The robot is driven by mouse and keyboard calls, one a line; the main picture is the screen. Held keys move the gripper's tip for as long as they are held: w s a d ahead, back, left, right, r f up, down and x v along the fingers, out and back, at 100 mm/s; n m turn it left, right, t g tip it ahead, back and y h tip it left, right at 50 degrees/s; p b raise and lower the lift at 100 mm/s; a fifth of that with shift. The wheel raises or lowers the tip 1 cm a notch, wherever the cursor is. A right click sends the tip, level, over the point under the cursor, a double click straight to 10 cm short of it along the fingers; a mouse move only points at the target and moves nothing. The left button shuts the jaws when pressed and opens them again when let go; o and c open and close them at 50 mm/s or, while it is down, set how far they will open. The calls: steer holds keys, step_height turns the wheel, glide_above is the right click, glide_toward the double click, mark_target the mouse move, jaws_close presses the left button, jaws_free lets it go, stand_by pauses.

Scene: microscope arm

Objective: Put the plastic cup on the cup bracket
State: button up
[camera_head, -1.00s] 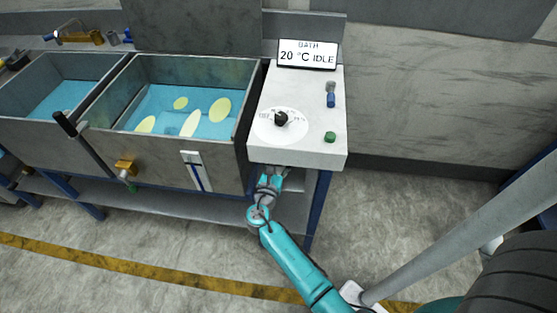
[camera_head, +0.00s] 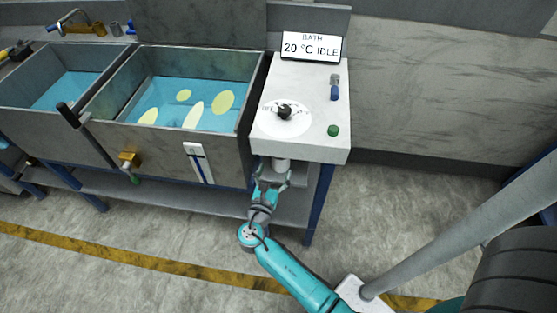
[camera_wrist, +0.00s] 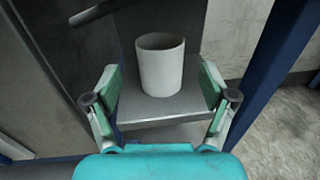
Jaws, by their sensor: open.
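The plastic cup (camera_wrist: 161,66) is a plain white cylinder, standing upright on a grey plate (camera_wrist: 182,106) that looks like the cup bracket. In the head view, the cup (camera_head: 281,164) shows just below the front of the control box, partly hidden by the box. The plate (camera_head: 299,178) shows beside it. My gripper (camera_head: 269,182) is open in front of the cup. In the wrist view its two fingers are spread to either side, nearer the camera than the cup, and not touching it. Nothing is between the pads.
The control box (camera_head: 310,147) with a dial overhangs the cup. Water basins (camera_head: 165,157) are at left, with a brass tap (camera_head: 129,160) on the front. A blue leg (camera_wrist: 276,70) stands right of the gripper. A dark bar (camera_wrist: 95,13) is at upper left. The floor in front is clear.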

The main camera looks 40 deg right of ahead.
steer(key=shift+v, duration=1.95)
steer(key=s+a+f+m+y, duration=0.2)
steer(key=s+f+m+y, duration=0.15)
steer(key=s, duration=0.25)
steer(key=s+a+f+m+t+y, duration=0.1)
steer(key=s+a+f+m+y, duration=0.2)
steer(key=s, duration=0.4)
steer(key=s+a+f+m+y, duration=0.1)
steer(key=s+a+f+y, duration=0.1)
steer(key=s+f+y, duration=0.3)
steer(key=s+a+r+m+t+y, duration=0.25)
steer(key=s+a+r+m, duration=0.25)
steer(key=s+r+m, duration=0.35)
steer(key=s+r+m+t, duration=0.1)
steer(key=s+r+m, duration=0.2)
steer(key=r, duration=0.4)
steer(key=s+a+r+m+t+y, duration=0.1)
steer(key=s+r+m, duration=0.3)
steer(key=r, duration=0.4)
steer(key=shift+a+m, duration=0.2)
steer(key=shift+m, duration=0.4)
